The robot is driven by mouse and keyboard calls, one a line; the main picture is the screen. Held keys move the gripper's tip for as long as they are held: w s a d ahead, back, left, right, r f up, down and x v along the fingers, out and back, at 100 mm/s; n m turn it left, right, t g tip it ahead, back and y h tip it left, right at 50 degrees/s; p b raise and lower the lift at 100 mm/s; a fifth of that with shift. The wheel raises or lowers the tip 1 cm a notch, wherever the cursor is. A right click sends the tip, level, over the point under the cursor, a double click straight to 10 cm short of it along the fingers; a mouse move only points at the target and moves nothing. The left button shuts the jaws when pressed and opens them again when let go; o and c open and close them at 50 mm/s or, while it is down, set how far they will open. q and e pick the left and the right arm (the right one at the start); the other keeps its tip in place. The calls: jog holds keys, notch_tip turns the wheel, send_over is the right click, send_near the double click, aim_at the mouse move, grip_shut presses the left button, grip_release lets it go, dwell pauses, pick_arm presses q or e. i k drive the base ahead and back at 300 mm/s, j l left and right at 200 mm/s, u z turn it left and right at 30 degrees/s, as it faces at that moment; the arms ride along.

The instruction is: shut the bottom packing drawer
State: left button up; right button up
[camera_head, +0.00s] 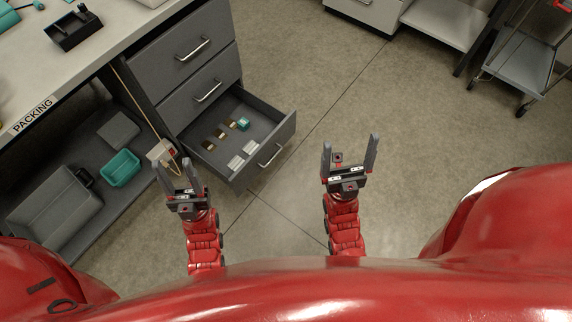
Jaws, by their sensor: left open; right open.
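The bottom packing drawer (284,133) is pulled open at the lower end of a dark grey drawer unit. Its silver handle (271,155) is on the front panel. Inside lie several small items, among them a teal one (243,124) and pale pieces (243,154). My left gripper (174,169) is open and empty, left of the drawer's near corner, close to the table leg. My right gripper (349,152) is open and empty, right of the drawer front and apart from it.
The two upper drawers (185,48) are shut. The table (60,80) has a PACKING label. Under it, a shelf holds a grey bin (50,205) and a teal bin (120,168). A cart (520,60) stands at far right. The floor (420,120) right of the drawer is clear.

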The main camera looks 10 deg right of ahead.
aim_at(271, 128)
jog(key=k+j+u, duration=0.1)
jog(key=u, duration=0.25)
jog(key=k+j+u, duration=0.1)
jog(key=j+u, duration=0.3)
jog(key=l, duration=0.1)
